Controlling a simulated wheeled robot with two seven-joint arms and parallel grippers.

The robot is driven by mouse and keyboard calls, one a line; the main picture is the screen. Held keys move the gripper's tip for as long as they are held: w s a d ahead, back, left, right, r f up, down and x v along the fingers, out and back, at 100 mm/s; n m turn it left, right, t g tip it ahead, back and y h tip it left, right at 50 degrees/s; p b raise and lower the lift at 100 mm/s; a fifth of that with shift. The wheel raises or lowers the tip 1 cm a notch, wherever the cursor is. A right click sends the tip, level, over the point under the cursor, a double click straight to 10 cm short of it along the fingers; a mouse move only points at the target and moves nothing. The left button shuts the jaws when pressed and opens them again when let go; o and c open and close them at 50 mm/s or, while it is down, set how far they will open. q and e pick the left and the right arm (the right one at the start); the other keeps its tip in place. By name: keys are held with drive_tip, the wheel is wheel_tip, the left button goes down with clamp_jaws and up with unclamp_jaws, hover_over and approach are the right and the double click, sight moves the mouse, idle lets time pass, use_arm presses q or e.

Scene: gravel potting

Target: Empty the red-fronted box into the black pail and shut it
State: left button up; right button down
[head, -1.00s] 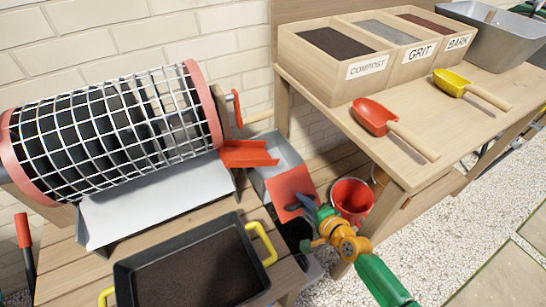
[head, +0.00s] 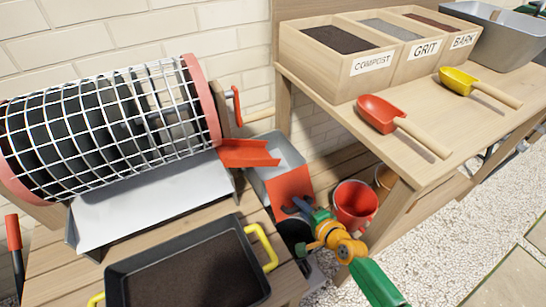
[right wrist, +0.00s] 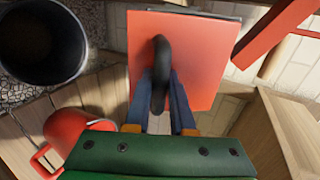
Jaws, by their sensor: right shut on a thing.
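The red-fronted box (head: 262,172) is a grey metal box below the drum's red chute. Its red front (head: 290,186) faces my right arm, and in the right wrist view it fills the upper middle (right wrist: 200,60). My right gripper (head: 300,208) is shut on the dark handle (right wrist: 160,65) of that front. The black pail (head: 294,232) stands below the front, partly hidden by my gripper. In the right wrist view it is at the upper left (right wrist: 42,42), its inside dark. The box's contents are not clear. My left gripper is not in view.
A wire drum (head: 110,125) stands at left, with a black yellow-handled tray (head: 120,280) before it. A red bucket (head: 355,205) is close right of my gripper, beneath the bench (head: 460,115) with bins and scoops.

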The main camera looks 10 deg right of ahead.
sight(292, 204)
drive_tip(key=shift+w+a+f+b, duration=0.1)
drive_tip(key=shift+a+f+b, duration=0.15)
drive_tip(key=shift+f, duration=0.2)
drive_tip(key=shift+w+a+f+b, duration=0.1)
drive_tip(key=shift+f+b, duration=0.15)
drive_tip(key=shift+f, duration=0.25)
drive_tip(key=shift+w+f+b, duration=0.15)
drive_tip(key=shift+f+b, duration=0.2)
drive_tip(key=shift+b, duration=0.15)
drive_tip(key=shift+b+x, duration=1.05)
drive_tip(key=shift+f, duration=0.25)
drive_tip(key=shift+w+a+f+b, duration=0.1)
drive_tip(key=shift+w+f+b, duration=0.35)
drive_tip(key=shift+b, duration=0.3)
drive_tip(key=c, duration=1)
unclamp_jaws()
drive_tip(key=shift+r, duration=0.2)
drive_tip(key=o, duration=0.6)
drive_tip(key=shift+w+d, duration=0.2)
drive_tip(key=shift+r, duration=0.1)
